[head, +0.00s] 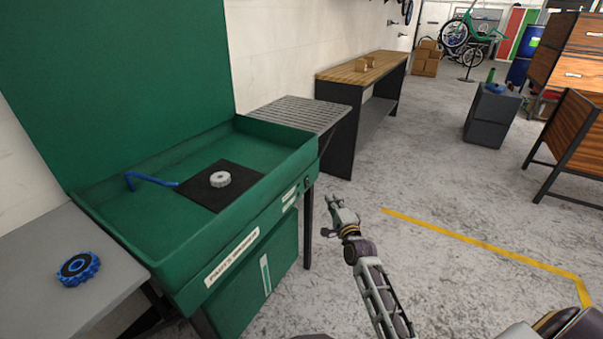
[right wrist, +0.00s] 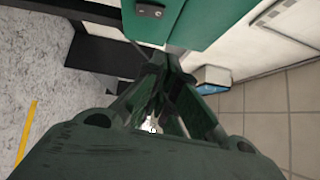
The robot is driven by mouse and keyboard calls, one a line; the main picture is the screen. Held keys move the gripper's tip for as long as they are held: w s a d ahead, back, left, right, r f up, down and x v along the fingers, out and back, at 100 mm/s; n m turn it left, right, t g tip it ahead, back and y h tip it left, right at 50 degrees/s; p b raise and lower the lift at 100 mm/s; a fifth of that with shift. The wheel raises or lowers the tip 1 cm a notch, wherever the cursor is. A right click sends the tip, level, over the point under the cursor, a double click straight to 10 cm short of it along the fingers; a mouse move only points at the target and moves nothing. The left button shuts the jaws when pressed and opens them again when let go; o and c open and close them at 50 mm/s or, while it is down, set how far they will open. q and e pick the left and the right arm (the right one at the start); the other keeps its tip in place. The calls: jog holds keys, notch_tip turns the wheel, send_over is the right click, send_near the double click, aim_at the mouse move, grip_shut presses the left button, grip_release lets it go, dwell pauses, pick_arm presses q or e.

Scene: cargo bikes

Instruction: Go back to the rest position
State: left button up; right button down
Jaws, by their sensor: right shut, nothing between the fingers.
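My right gripper (head: 338,214) is held over the open floor, just right of the green parts washer (head: 215,262) in the head view. It holds nothing. In the right wrist view its dark fingers (right wrist: 168,62) come together and are shut, with the green washer (right wrist: 205,20) beyond their tips. My left gripper is not in view.
In the washer's basin lie a grey gear-like part (head: 220,179) on a black mat and a blue hose (head: 150,181). A blue-rimmed part (head: 78,268) lies on the grey table at left. A wooden workbench (head: 362,68) stands behind.

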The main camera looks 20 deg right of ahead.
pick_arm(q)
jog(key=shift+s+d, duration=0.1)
pick_arm(e)
jog(key=shift+n, duration=0.4)
jog(key=s+a+f+n+g+y, duration=0.25)
jog(key=a+f+n+g, duration=0.2)
jog(key=f+n, duration=0.3)
jog(key=s+a+f+n+g+y, duration=0.1)
jog(key=s+a+f+n+g, duration=0.3)
jog(key=f+n, duration=0.4)
pick_arm(q)
jog(key=shift+p, duration=0.45)
pick_arm(e)
jog(key=s+a+f+n+g, duration=0.2)
jog(key=s+f, duration=0.3)
jog(key=s, duration=0.4)
jog(key=s+a+f+n+g, duration=0.2)
jog(key=s+a+f+g, duration=0.1)
jog(key=s, duration=0.7)
jog(key=s+a+f+n+g, duration=0.2)
jog(key=s+a+f, duration=0.3)
jog(key=s+f, duration=0.3)
jog(key=shift+s+g, duration=0.65)
jog(key=shift+s, duration=0.2)
